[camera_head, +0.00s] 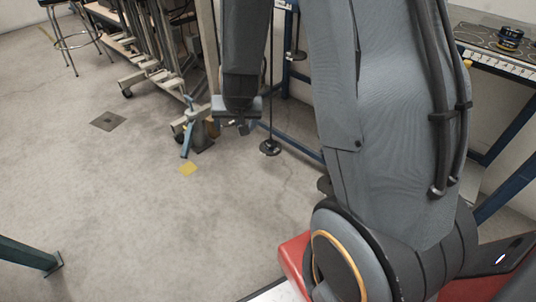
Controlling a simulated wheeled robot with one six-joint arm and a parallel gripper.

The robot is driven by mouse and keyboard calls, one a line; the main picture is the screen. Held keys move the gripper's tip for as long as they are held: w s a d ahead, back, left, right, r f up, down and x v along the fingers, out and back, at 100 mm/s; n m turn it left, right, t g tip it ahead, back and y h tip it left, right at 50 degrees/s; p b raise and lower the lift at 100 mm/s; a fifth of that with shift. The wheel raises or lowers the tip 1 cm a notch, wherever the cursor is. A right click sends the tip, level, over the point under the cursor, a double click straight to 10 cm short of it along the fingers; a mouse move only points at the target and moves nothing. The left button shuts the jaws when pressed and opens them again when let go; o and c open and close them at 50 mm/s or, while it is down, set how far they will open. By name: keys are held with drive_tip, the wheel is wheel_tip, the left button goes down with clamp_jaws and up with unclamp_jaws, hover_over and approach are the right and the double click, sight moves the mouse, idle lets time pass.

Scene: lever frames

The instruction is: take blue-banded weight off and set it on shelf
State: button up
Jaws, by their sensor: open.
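A small dark round weight with a blue band (510,38) stands on the shelf-like surface (477,38) at the upper right, close to the right edge of the picture. The surface has dark round markings and a pale, scale-like front edge. My gripper (243,128) hangs at the upper middle, pointing down. It is open with nothing seen in it, and it is far to the left of the weight. A thin rod with a black disc at its foot (270,148) hangs just right of my gripper, with no banded weight seen on it.
A blue frame (290,134) stands behind the hanging rod. A second hanger with a black disc (297,55) is farther back. Wheeled grey stands (160,70) and a stool (75,35) are at the upper left. Bare floor (130,200) fills the left. My arm hides much of the right.

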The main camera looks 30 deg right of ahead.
drive_tip(key=w+d+f+m+t+h+b, duration=0.15)
drive_tip(key=w+d+f+b, duration=0.3)
drive_tip(key=f, duration=0.45)
drive_tip(key=w+d+f+m+t+h+b, duration=0.1)
drive_tip(key=w+d+f+h+b, duration=0.15)
drive_tip(key=w+f+b, duration=0.45)
drive_tip(key=m+h+b, duration=0.3)
drive_tip(key=h+b, duration=0.2)
drive_tip(key=b, duration=0.5)
approach(269, 145)
drive_tip(key=s+x, duration=0.1)
drive_tip(key=x, duration=0.2)
drive_tip(key=shift+t, duration=0.35)
drive_tip(key=shift+b+x, duration=2.2)
drive_tip(key=shift+x, duration=1.5)
drive_tip(key=shift+w+a, duration=0.1)
drive_tip(key=shift+a, duration=0.05)
drive_tip(key=c, duration=1.3)
